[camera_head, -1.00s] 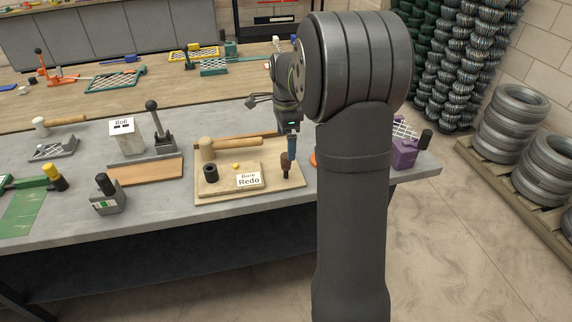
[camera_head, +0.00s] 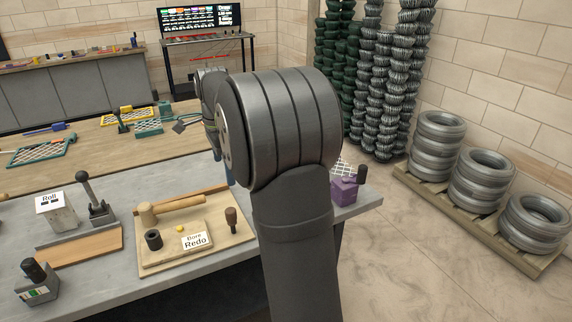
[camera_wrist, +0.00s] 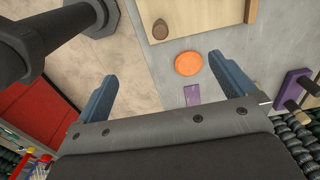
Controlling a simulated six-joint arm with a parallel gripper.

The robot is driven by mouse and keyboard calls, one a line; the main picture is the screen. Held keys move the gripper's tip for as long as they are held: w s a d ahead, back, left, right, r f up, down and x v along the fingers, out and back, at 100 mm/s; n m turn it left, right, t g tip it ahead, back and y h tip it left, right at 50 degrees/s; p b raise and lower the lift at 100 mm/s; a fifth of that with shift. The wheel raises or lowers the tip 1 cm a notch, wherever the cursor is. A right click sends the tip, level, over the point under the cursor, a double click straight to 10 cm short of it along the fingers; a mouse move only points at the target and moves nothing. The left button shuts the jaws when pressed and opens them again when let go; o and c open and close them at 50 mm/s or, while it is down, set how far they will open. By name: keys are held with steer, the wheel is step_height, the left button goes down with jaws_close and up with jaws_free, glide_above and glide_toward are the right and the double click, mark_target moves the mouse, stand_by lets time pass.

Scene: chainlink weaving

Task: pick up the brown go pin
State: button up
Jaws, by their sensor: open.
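The brown go pin (camera_head: 231,219) stands upright near the right edge of the light wooden board (camera_head: 165,262) with the "Bore Redo" card. In the wrist view the pin (camera_wrist: 160,29) shows from above near the board's edge, beyond my fingertips. My gripper (camera_wrist: 162,68) is open and empty, its two blue fingers spread wide, apart from the pin. In the head view my arm hides most of the gripper; a bit of blue finger shows behind the pin.
A wooden mallet (camera_head: 170,209), a black ring (camera_head: 153,239) and a yellow piece (camera_head: 180,229) are on the board. An orange disc (camera_wrist: 188,63) lies on the bench beside it. A purple block (camera_head: 344,190) stands at the bench's right end.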

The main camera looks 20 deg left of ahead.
steer(key=shift+c, duration=0.2)
steer(key=c, duration=1)
steer(key=shift+o, duration=0.2)
steer(key=n, duration=2.4)
glide_toward(232, 221)
steer(key=f, duration=0.4)
steer(key=w+f, duration=0.1)
steer(key=f, duration=0.6)
steer(key=shift+w+a+f, duration=0.2)
steer(key=shift+a+f, duration=0.15)
steer(key=shift+a, duration=0.05)
